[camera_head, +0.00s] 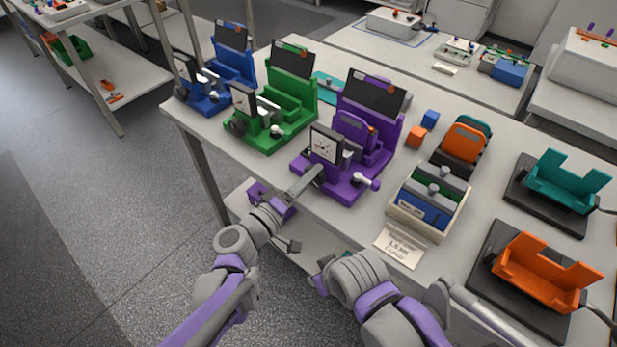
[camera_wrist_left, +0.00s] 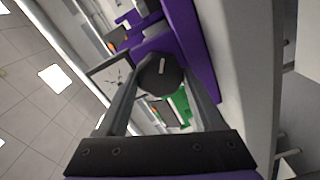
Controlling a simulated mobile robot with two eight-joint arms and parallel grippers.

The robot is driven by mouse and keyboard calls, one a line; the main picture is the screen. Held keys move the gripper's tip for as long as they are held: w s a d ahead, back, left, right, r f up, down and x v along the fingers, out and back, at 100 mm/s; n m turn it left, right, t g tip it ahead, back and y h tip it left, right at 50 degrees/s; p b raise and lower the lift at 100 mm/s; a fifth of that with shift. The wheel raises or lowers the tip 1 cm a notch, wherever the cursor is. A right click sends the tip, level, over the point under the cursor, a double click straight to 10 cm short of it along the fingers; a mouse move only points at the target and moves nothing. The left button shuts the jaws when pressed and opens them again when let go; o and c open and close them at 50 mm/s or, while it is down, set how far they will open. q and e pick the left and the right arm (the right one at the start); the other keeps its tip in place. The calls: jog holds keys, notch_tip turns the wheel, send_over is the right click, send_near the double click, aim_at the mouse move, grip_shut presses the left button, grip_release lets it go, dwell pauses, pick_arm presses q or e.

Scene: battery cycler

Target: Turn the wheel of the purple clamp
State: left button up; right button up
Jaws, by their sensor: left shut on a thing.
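The purple clamp (camera_head: 385,147) stands upright near the front edge of the table, with a dial gauge (camera_head: 325,146) at its left front and a dark screen at its back. Its dark round wheel (camera_wrist_left: 160,75) shows in the left wrist view, with a light mark on its face. My left gripper (camera_head: 312,174) reaches up to the clamp's front below the gauge; its fingers are shut on the wheel, one on each side. In the head view the fingers mostly hide the wheel. My right arm is low in front of the table; its fingertips are not clear.
A green clamp (camera_head: 290,103) and a blue clamp (camera_head: 236,68) stand left of the purple one. A battery box (camera_head: 425,207) and a label card (camera_head: 399,248) lie to its right. Teal (camera_head: 570,180) and orange (camera_head: 541,268) cradles stand farther right.

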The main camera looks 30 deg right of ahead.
pick_arm(q)
jog(key=m, duration=0.5)
jog(key=shift+r+m+p, duration=0.1)
jog(key=shift+m+p, duration=0.2)
jog(key=shift+p, duration=0.05)
jog(key=m, duration=0.4)
jog(key=shift+s+m, duration=0.1)
jog(key=shift+m, duration=0.2)
jog(key=shift+p, duration=0.3)
jog(key=o, duration=1.4)
jog(key=shift+c, duration=0.2)
jog(key=v, duration=1)
jog(key=shift+s+a, duration=0.2)
jog(key=shift+a, duration=0.1)
